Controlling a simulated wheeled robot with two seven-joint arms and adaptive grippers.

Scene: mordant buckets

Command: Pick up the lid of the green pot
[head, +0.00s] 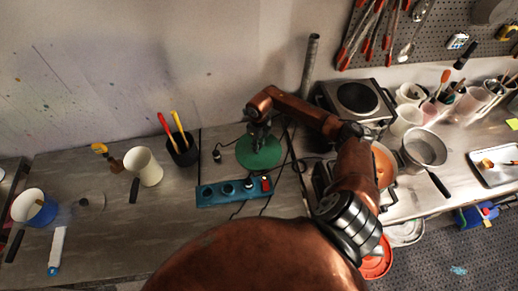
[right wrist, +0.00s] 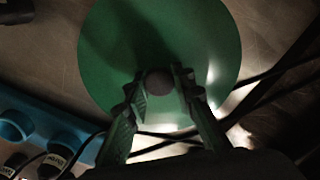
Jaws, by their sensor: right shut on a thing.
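The green lid (head: 262,159) is a round disc near the middle of the table in the head view. It fills the upper middle of the right wrist view (right wrist: 205,45), with a dark round knob (right wrist: 159,80) near its lower part. My right gripper (head: 259,137) is above the lid in the head view. In the right wrist view my right gripper (right wrist: 160,86) has its fingertips on both sides of the knob, shut on it. I cannot make out a green pot under the lid. My left gripper is not in view.
A blue power strip (head: 212,199) with plugs and dark cables lies just in front of the lid. A black cup (head: 184,153) with red and yellow handles and a cream pot (head: 146,168) stand to the left. A hot plate (head: 352,97) is at the right.

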